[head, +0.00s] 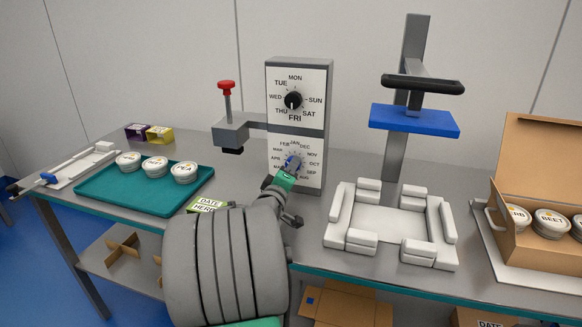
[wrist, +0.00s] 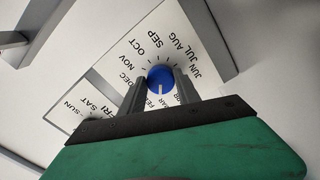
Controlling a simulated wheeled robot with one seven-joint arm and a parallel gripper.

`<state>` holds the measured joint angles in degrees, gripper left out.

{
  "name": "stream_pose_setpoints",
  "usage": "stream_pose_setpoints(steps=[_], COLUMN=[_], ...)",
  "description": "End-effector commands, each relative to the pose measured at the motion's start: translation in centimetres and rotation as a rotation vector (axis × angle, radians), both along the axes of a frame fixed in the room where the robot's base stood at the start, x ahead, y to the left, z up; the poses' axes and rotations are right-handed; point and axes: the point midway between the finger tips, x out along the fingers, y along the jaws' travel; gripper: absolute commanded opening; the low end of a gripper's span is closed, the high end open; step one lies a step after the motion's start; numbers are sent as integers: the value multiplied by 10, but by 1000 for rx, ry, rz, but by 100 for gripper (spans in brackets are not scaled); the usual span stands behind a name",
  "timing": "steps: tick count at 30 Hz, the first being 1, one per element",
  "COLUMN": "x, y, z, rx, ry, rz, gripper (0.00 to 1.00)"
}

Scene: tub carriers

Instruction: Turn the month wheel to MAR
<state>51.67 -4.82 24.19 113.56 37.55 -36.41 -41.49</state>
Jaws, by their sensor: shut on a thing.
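The month wheel is a small blue knob (wrist: 160,73) on the lower white dial face of a grey box (head: 328,115), ringed by month labels. In the head view the knob (head: 293,162) is partly covered by my gripper (head: 288,172). In the wrist view the two fingers of my gripper (wrist: 161,80) are shut on the knob, one on each side. A white mark on the knob points down in the wrist view, toward the partly hidden FEB and MAR labels. I cannot tell exactly which of them it meets.
Above is a weekday dial with a black knob (head: 293,100). A red-topped stamp arm (head: 227,90) juts left. A teal tray (head: 110,190) holds lidded tubs. A white fixture (head: 390,225) stands right, below a blue plate (head: 414,120). A cardboard box (head: 540,165) stands far right.

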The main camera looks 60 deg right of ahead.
Motion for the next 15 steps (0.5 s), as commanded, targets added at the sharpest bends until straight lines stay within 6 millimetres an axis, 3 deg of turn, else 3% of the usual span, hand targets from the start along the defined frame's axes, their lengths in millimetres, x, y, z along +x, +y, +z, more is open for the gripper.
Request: stream_pose_setpoints(steps=[15], x=[0], y=[0], z=[1], rx=[-25], ry=[155], rz=[1], gripper=[0])
